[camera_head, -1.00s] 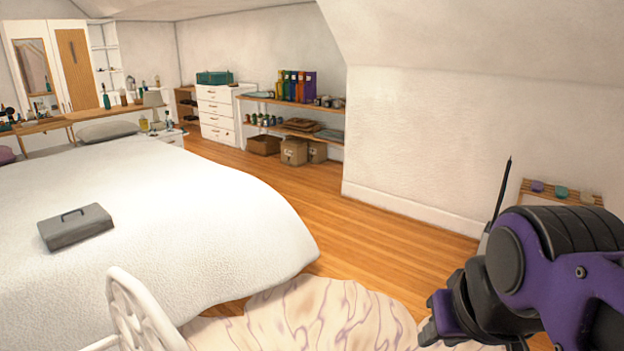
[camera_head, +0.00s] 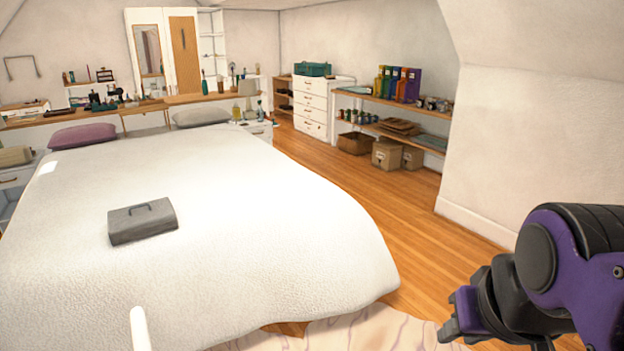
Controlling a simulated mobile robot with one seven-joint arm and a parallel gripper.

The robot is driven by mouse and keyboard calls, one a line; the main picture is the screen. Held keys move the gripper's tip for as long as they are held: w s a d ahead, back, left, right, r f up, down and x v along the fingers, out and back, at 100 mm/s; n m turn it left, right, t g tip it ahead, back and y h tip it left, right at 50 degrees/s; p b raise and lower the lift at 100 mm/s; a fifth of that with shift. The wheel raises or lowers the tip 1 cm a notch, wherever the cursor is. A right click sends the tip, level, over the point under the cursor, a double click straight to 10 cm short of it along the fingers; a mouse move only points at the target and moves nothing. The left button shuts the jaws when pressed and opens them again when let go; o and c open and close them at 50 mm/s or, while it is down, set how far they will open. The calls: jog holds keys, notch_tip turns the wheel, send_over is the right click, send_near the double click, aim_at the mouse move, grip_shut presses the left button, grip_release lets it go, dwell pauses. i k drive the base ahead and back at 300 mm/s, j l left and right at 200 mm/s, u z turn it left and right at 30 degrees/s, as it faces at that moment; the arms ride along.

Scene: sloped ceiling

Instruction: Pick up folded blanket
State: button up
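I cannot clearly tell which thing is the folded blanket. Flat brown folded-looking items (camera_head: 400,126) lie on the lower board of the wall shelf at the back right, with a flat grey-green item (camera_head: 434,141) to their right. My gripper (camera_head: 452,318) shows at the lower right, purple and black, above the rug and far from the shelf. Its fingers are seen partly from the side; I cannot tell whether they are open or shut. No held object shows.
A large white bed (camera_head: 230,250) fills the left and middle, with a grey toolbox (camera_head: 142,222) on it. Wooden floor (camera_head: 375,208) runs clear between bed and right wall. Cardboard boxes (camera_head: 387,155) stand under the shelf. A pale rug (camera_head: 370,330) lies in front.

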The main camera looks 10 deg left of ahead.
aim_at(134, 222)
jog(key=i+u, duration=0.3)
jog(key=i, duration=0.15)
jog(key=i+l+u, duration=0.45)
jog(key=i+u, duration=0.15)
jog(key=i, duration=0.25)
jog(key=i+l+u, duration=0.3)
jog(key=i+l, duration=0.05)
jog(key=i, duration=0.05)
